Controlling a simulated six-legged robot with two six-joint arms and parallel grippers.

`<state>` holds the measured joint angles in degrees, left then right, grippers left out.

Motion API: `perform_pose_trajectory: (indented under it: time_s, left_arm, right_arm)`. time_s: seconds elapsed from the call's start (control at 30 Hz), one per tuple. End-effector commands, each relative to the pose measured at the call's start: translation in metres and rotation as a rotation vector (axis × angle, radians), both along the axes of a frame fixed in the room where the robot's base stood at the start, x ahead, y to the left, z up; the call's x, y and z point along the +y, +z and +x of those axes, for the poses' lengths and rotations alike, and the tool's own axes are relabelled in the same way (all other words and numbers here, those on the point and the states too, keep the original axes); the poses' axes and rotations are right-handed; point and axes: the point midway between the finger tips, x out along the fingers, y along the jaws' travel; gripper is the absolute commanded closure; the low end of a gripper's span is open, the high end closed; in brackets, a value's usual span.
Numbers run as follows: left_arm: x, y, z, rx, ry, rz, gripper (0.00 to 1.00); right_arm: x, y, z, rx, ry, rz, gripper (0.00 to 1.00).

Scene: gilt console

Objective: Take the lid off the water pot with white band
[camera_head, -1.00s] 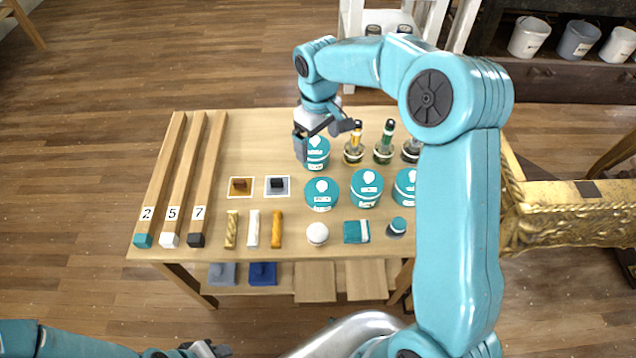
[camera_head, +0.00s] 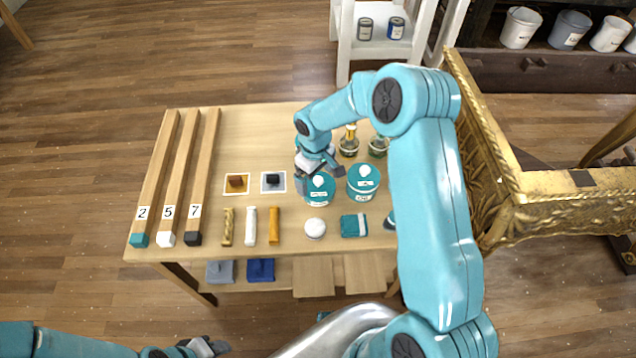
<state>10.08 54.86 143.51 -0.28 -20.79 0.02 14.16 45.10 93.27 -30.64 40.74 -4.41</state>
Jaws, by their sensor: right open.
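Two teal pots with teal lids bearing a white drop mark show on the table: one at the left (camera_head: 319,190) and one to its right (camera_head: 363,184). Both have pale labels on their sides; I cannot tell which has the white band. My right gripper (camera_head: 323,172) is open, its dark fingers pointing down over the left pot's lid, one on each side of it. I cannot tell whether they touch the lid. Other teal pots are hidden behind my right arm. My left gripper (camera_head: 204,347) is low at the bottom edge, away from the table.
Brushes in jars (camera_head: 349,143) stand behind the pots. A round white object (camera_head: 315,228) and a teal-and-white block (camera_head: 353,225) lie in front. Long wooden bars (camera_head: 154,180) lie at left. A gilt console (camera_head: 560,200) stands to the right.

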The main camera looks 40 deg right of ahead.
Motion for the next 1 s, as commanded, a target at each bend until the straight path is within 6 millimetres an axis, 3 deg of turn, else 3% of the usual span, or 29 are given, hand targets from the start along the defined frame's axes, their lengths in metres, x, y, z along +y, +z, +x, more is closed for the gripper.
perform_pose_trajectory:
  time_s: [0.27, 0.3, 0.4, 0.77, 0.87, 1.0]
  left_arm:
    - [0.0, 0.0, 0.0, 0.0, 0.0, 0.0, 0.57]
    - [0.0, 0.0, 0.0, 0.0, 0.0, 0.0, 0.57]
    - [0.0, 0.0, 0.0, 0.0, 0.0, 0.0, 0.57]
    - [0.0, 0.0, 0.0, 0.0, 0.0, 0.0, 0.57]
    - [0.0, 0.0, 0.0, 0.0, 0.0, 0.0, 0.57]
    - [0.0, 0.0, 0.0, 0.0, 0.0, 0.0, 0.57]
  right_arm:
    - [0.0, -0.007, 0.001, -0.001, -0.001, 0.0, 0.0]
    - [0.0, -0.007, 0.001, -0.001, -0.001, 0.0, 0.03]
    - [0.0, -0.007, 0.001, -0.001, -0.001, 0.0, 0.35]
    - [0.0, -0.003, 0.002, -0.002, -0.001, -0.001, 0.36]
    - [0.0, 0.005, 0.002, -0.003, -0.001, 0.0, 0.36]
    - [0.0, 0.031, 0.002, -0.006, -0.002, -0.002, 0.36]
